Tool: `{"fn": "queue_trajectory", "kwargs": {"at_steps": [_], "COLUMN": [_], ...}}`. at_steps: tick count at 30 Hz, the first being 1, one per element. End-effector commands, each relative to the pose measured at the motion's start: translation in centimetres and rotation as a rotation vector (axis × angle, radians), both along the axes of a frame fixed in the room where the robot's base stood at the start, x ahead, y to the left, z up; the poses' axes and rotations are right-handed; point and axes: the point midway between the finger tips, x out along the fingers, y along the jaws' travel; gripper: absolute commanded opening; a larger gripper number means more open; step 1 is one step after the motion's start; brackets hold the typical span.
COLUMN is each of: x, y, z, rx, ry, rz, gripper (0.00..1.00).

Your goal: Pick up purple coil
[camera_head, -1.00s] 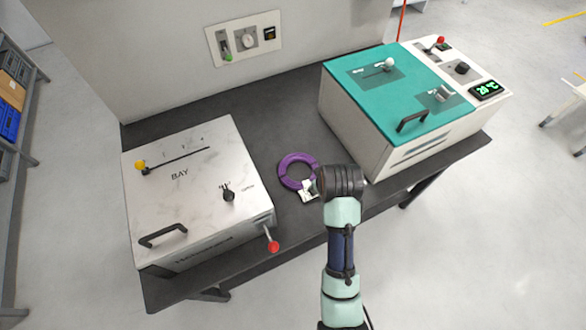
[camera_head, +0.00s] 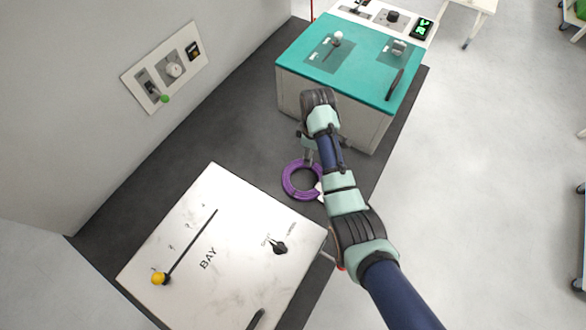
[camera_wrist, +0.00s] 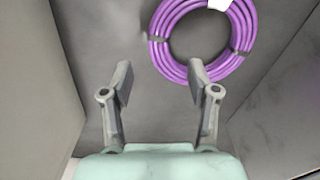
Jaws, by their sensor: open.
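The purple coil (camera_head: 287,184) lies flat on the dark table between the two machines, with a white tag at its right side. In the wrist view the coil (camera_wrist: 172,62) shows at the upper middle, its top edge cut off, with the white tag at the top. My gripper (camera_wrist: 160,75) is open and empty. Its right fingertip overlaps the lower part of the coil's ring in the picture, and its left fingertip is left of the ring. I cannot tell whether a finger touches it. In the head view my gripper (camera_head: 308,157) is just above the coil, partly hidden by my arm.
A white BAY box (camera_head: 215,245) with a yellow-knobbed slider stands in front at the left. A teal-topped machine (camera_head: 355,62) stands behind. A wall panel (camera_head: 170,68) is at the upper left. The dark table (camera_head: 225,130) is bare left of the coil.

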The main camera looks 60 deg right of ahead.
Motion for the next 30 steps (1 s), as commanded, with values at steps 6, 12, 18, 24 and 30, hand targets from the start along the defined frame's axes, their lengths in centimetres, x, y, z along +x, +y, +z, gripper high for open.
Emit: {"fn": "queue_trajectory", "kwargs": {"at_steps": [6, 12, 18, 24, 30], "x": [0.0, -0.1, 0.0, 0.0, 0.0], "y": [0.0, -0.1, -0.1, -0.1, -0.1], "z": [-2.2, -5.3, -7.3, -7.2, -7.2], "rx": [0.0, 0.001, 0.0, -0.001, -0.001], "ry": [0.0, 0.001, 0.0, -0.001, -0.001], "rz": [0.001, 0.0, 0.001, 0.001, 0.001], "gripper": [0.6, 0.6, 0.6, 0.6, 0.26]}}
